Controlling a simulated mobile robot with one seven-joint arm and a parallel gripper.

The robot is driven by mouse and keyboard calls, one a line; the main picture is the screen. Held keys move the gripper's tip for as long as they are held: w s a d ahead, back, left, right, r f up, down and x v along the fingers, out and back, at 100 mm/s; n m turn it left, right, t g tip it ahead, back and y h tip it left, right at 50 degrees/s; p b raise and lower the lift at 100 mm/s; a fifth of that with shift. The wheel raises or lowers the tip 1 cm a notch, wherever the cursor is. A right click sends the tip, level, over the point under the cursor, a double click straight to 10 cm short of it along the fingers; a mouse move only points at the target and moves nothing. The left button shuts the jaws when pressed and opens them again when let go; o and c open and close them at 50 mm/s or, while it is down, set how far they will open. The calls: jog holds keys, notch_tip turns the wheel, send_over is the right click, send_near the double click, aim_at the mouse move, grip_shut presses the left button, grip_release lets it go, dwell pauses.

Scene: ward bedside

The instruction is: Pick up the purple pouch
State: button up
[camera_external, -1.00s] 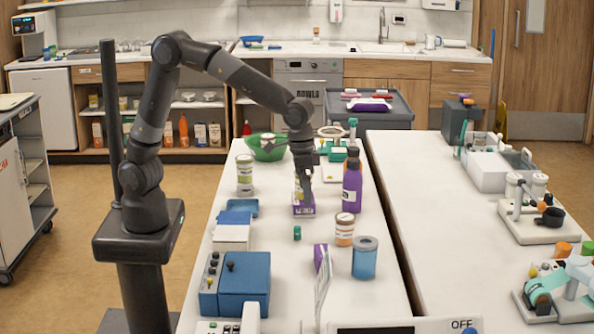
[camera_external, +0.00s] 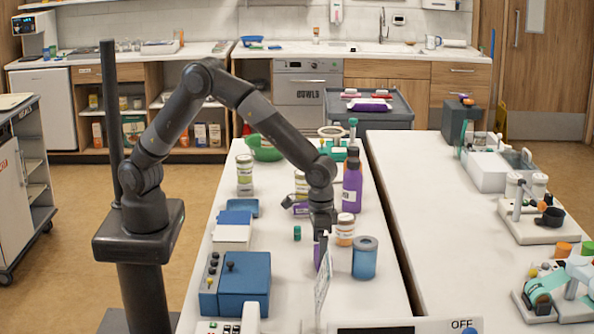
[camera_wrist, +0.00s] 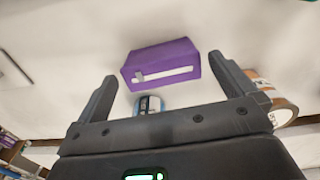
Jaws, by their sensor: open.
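The purple pouch (camera_wrist: 163,64), a boxy shape with a white strip on its side, lies ahead of and between the open fingers of my gripper (camera_wrist: 165,90) in the wrist view. The fingers are apart from it and hold nothing. In the external view my gripper (camera_external: 322,236) points down over the near part of the white table. A purple item (camera_external: 318,258), apparently the same pouch, shows just below it, partly hidden by the gripper and an upright white panel.
A brown-and-white jar (camera_external: 345,229) stands close right of my gripper, with a blue canister (camera_external: 365,258) nearby. A purple bottle (camera_external: 352,187) stands farther back. A small green item (camera_external: 297,233) and a blue box (camera_external: 244,281) lie left. Another purple item (camera_external: 369,104) is on the back cart.

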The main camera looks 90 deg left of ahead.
jog(key=f, duration=0.2)
jog(key=w+f, duration=0.1)
jog(key=f, duration=0.1)
jog(key=shift+w+f, duration=0.1)
jog(key=shift+f, duration=0.3)
jog(key=c, duration=0.7)
